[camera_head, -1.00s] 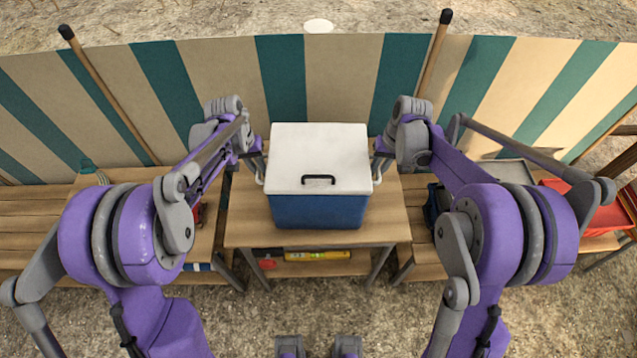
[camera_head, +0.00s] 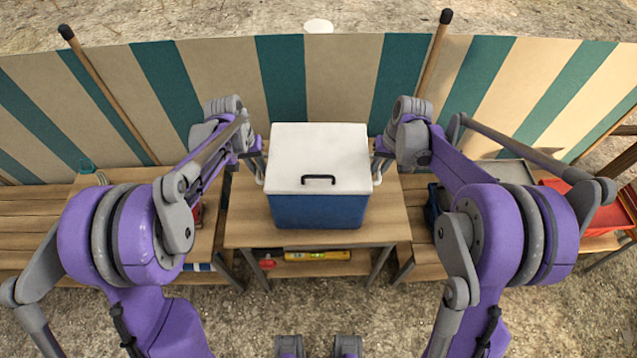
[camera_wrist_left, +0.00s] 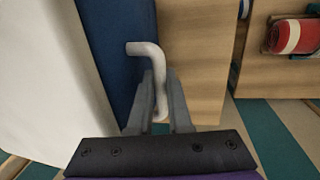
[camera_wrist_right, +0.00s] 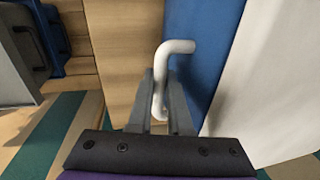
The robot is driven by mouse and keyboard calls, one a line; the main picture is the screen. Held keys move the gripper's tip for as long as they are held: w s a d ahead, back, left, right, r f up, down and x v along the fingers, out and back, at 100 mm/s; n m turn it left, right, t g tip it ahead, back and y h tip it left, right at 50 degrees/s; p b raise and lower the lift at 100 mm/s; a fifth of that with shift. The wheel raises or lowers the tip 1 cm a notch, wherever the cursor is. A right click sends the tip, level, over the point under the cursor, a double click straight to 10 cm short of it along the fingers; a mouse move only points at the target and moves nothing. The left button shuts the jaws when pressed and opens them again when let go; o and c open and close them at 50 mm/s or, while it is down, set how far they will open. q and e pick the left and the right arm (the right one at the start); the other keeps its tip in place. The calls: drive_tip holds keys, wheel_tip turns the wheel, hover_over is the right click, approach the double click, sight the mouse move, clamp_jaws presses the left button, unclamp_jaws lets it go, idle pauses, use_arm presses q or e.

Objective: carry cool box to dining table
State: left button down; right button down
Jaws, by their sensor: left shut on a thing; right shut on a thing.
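The cool box (camera_head: 318,208) is blue with a white lid and a black lid handle. In the head view it is upright over the wooden table (camera_head: 390,226); I cannot tell whether its base touches the top. My left gripper (camera_wrist_left: 160,98) is shut on the white side handle (camera_wrist_left: 147,50) at the box's left side. My right gripper (camera_wrist_right: 161,98) is shut on the other white side handle (camera_wrist_right: 176,47) at the right side. In the head view both gripper tips are largely hidden beside the box.
A striped windbreak (camera_head: 330,80) stands behind the table. Wooden benches (camera_head: 30,215) flank the table on both sides. The right one carries a grey case (camera_head: 508,172) and a red crate (camera_head: 607,218). A yellow level (camera_head: 318,255) lies on the shelf below. A rolled red and white item (camera_wrist_left: 291,36) lies left.

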use_arm(q)
drive_tip(key=shift+r, duration=0.1)
use_arm(e)
drive_tip(key=shift+r, duration=0.1)
